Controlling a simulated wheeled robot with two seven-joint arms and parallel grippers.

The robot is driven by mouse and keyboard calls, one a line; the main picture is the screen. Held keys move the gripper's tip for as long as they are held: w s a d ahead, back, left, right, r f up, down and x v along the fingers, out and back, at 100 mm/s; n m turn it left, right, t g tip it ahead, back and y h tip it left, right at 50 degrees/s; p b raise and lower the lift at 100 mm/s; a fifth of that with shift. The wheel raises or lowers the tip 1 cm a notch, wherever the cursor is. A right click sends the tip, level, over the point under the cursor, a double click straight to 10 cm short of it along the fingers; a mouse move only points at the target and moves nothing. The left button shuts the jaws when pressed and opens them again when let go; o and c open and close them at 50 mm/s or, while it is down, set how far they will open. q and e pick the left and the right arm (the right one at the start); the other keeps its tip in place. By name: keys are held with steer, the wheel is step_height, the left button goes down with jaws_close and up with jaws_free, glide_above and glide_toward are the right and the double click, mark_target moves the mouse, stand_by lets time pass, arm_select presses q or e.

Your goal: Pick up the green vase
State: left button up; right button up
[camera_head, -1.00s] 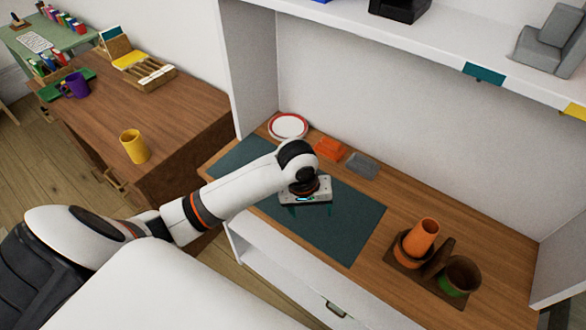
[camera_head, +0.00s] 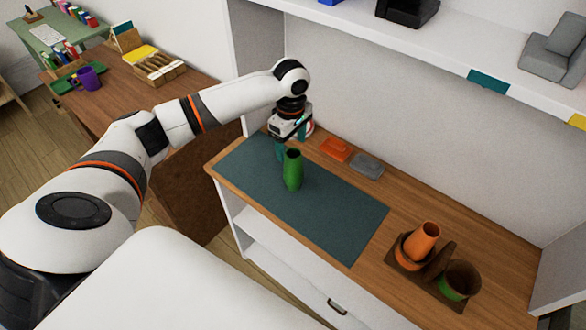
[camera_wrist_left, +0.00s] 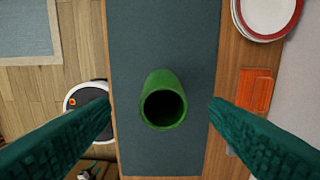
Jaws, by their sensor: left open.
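The green vase (camera_head: 292,172) stands upright on the dark teal mat (camera_head: 340,215) on the wooden desk top. In the left wrist view the vase (camera_wrist_left: 163,100) shows its dark round mouth, midway across the gap between the fingers. My left gripper (camera_head: 290,148) is open and empty, with teal fingers pointing down. In the head view it is just behind and above the vase. In the left wrist view the two fingertips (camera_wrist_left: 162,105) are wide apart, with clear gaps on both sides of the vase. My right gripper is not in view.
An orange block (camera_head: 336,149) and a grey dish (camera_head: 367,166) lie behind the mat. A brown tray (camera_head: 405,265) with pots stands at right. A white shelf (camera_head: 440,60) overhangs the back. A red-rimmed plate (camera_wrist_left: 268,14) is partly seen. The mat's right part is clear.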

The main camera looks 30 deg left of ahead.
mark_target(293, 155)
arm_select(q)
steer(key=f, duration=0.1)
steer(key=f+p, duration=0.1)
steer(key=f, duration=0.2)
steer(key=shift+w+d+f, duration=0.1)
steer(key=shift+d+f, duration=0.15)
steer(key=shift+f, duration=0.65)
steer(key=c, duration=1.5)
